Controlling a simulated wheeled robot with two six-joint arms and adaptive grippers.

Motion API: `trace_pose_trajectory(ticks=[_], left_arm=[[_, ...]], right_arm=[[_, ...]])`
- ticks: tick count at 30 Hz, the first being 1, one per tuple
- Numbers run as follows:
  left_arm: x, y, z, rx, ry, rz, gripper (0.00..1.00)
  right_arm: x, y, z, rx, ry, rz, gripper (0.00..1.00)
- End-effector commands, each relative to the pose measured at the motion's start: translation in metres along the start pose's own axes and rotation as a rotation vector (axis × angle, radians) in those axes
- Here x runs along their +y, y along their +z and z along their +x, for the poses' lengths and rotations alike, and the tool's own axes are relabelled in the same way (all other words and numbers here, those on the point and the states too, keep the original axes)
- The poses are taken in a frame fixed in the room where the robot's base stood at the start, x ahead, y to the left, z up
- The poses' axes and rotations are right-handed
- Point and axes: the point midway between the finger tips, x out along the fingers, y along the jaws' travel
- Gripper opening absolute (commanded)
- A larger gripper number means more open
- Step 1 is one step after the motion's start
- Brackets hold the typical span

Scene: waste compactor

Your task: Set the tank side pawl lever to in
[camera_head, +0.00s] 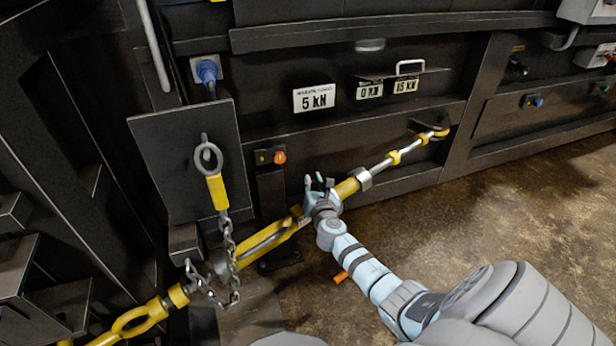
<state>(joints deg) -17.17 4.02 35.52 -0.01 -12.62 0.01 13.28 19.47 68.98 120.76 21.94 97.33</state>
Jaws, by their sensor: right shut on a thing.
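A yellow and steel ratchet turnbuckle (268,240) runs diagonally from the lower left up to a hook (437,132) on the dark compactor wall. My right gripper (318,187) is at its middle, shut on a part of it near a small reddish-brown piece (300,217). The gripper and wrist cover that part, so I cannot make out the tank side pawl lever or its setting. My left gripper is not in view.
A chain (231,258) with a yellow link hangs from a ring on a dark plate (172,152) at left. A small box with an orange button (279,157) stands behind the turnbuckle. A "5 kN" sign (314,98) is on the wall. The brown floor (500,210) at right is clear.

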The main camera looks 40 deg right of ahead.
Motion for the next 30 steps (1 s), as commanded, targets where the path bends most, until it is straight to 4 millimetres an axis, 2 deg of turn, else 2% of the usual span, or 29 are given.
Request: trace_pose_trajectory(ticks=[1, 9, 28, 29, 30], left_arm=[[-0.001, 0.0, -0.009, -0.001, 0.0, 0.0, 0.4], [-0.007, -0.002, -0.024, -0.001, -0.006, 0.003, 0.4], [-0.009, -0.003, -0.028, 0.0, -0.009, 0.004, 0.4], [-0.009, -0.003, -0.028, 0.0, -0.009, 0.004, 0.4], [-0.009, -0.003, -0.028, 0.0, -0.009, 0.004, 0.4]], right_arm=[[-0.002, 0.004, 0.001, 0.016, 0.0, 0.027, 0.0], [-0.013, 0.001, 0.007, 0.086, 0.005, 0.158, 0.0], [-0.017, -0.003, 0.009, 0.116, 0.008, 0.213, 0.0], [-0.017, -0.003, 0.009, 0.116, 0.008, 0.212, 0.16], [-0.017, -0.003, 0.009, 0.116, 0.007, 0.212, 0.23]])
